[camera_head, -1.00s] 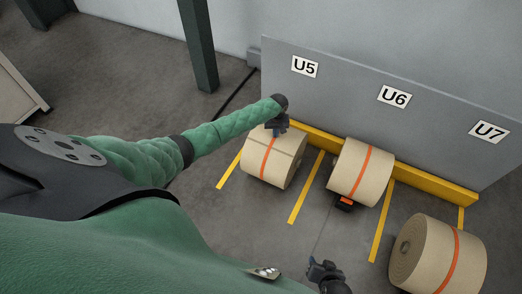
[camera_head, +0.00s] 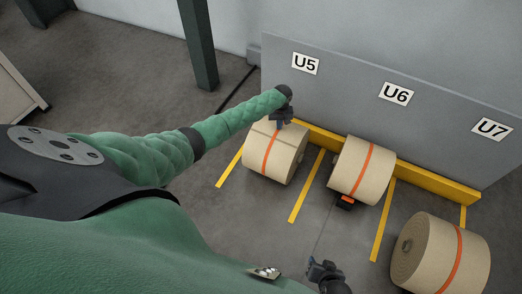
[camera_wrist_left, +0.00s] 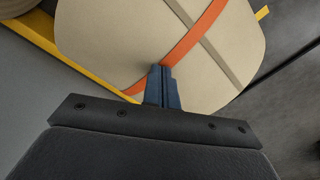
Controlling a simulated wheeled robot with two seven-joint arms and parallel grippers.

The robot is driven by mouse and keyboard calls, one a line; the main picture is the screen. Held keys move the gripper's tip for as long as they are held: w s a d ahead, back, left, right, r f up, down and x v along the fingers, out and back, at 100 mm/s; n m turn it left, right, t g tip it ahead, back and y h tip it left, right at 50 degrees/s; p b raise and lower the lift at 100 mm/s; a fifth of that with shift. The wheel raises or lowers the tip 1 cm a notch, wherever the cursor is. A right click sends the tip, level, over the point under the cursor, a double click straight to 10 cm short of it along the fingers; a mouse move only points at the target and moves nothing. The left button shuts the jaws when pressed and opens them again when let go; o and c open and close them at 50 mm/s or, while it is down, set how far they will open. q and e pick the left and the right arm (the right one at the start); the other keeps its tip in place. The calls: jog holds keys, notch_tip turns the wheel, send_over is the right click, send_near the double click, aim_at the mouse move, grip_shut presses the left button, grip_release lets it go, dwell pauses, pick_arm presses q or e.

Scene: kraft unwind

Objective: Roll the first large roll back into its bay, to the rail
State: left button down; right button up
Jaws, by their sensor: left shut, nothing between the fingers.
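A large tan roll with an orange band (camera_head: 285,160) lies in the bay under the U5 sign, close to the yellow rail (camera_head: 325,139); whether they touch is unclear. My left gripper (camera_head: 281,121) is at the roll's upper side near the rail. In the left wrist view its fingers (camera_wrist_left: 163,72) are shut, with nothing between them. The tips overlap the banded roll (camera_wrist_left: 120,45); contact cannot be told. A darker seam line crosses the roll there. My right gripper (camera_head: 320,270) is low in the head view, away from the rolls; its opening is unclear.
A second roll (camera_head: 350,170) lies at the rail under U6, with a black and orange object (camera_head: 346,202) at its front. A third roll (camera_head: 450,258) lies farther from the rail, below U7. Yellow floor lines (camera_head: 306,187) separate the bays. A dark post (camera_head: 198,45) stands left.

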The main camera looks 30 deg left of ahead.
pick_arm(q)
jog(key=shift+w+a+f+b, duration=0.1)
jog(key=shift+w+f+b, duration=0.05)
jog(key=shift+w+b, duration=0.4)
jog(key=shift+w+f+b, duration=0.1)
jog(key=shift+w+b, duration=0.2)
jog(key=shift+w, duration=0.5)
jog(key=shift+w+f+b, duration=0.15)
jog(key=shift+w+b, duration=0.8)
jog(key=shift+w, duration=0.1)
